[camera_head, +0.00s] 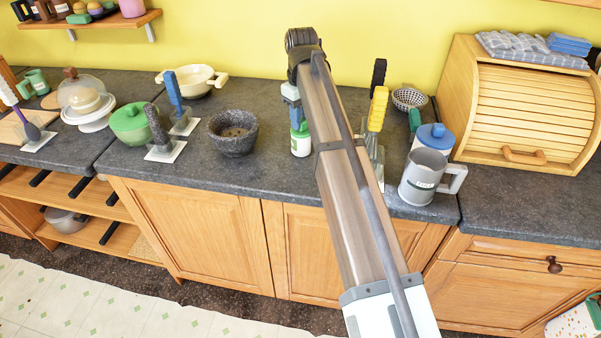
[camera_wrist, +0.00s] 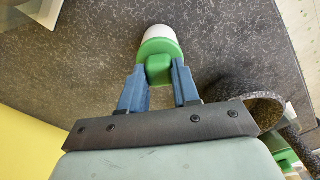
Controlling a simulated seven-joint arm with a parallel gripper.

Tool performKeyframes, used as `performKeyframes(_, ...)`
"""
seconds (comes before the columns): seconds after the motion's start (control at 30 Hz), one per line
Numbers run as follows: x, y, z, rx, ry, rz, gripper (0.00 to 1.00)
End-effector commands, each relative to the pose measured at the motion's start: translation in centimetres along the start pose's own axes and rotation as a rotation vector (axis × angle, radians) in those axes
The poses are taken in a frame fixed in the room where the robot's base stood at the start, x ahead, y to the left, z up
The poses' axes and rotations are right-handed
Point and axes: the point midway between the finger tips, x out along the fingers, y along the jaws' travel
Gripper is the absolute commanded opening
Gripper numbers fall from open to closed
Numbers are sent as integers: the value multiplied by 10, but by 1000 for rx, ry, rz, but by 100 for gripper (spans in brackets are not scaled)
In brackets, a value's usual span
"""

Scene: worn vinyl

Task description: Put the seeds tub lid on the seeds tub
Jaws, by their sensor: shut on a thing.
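The seeds tub is a small white container with a green label (camera_head: 300,146), upright on the dark worktop below my gripper. Its white body also shows in the wrist view (camera_wrist: 155,31). The green seeds tub lid (camera_wrist: 159,49) has a raised block handle and lines up over the tub; it also shows in the head view (camera_head: 299,130). I cannot tell whether it is fully seated. My gripper (camera_wrist: 160,76) has its blue fingers on either side of the lid's handle, shut on it. My arm hides part of the worktop to the right of the tub.
A dark stone mortar (camera_head: 232,133) stands left of the tub. A wooden bread bin (camera_head: 520,105) is further right. The worktop's front edge is close.

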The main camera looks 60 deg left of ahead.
Motion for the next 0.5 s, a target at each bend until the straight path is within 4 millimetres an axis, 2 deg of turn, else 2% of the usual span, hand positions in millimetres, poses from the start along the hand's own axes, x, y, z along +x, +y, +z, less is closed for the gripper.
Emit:
performKeyframes(0.17,0,0,0,0,0,0,0)
performKeyframes(0.2,0,0,0,0,0,0,34)
performKeyframes(0.5,0,0,0,0,0,0,61)
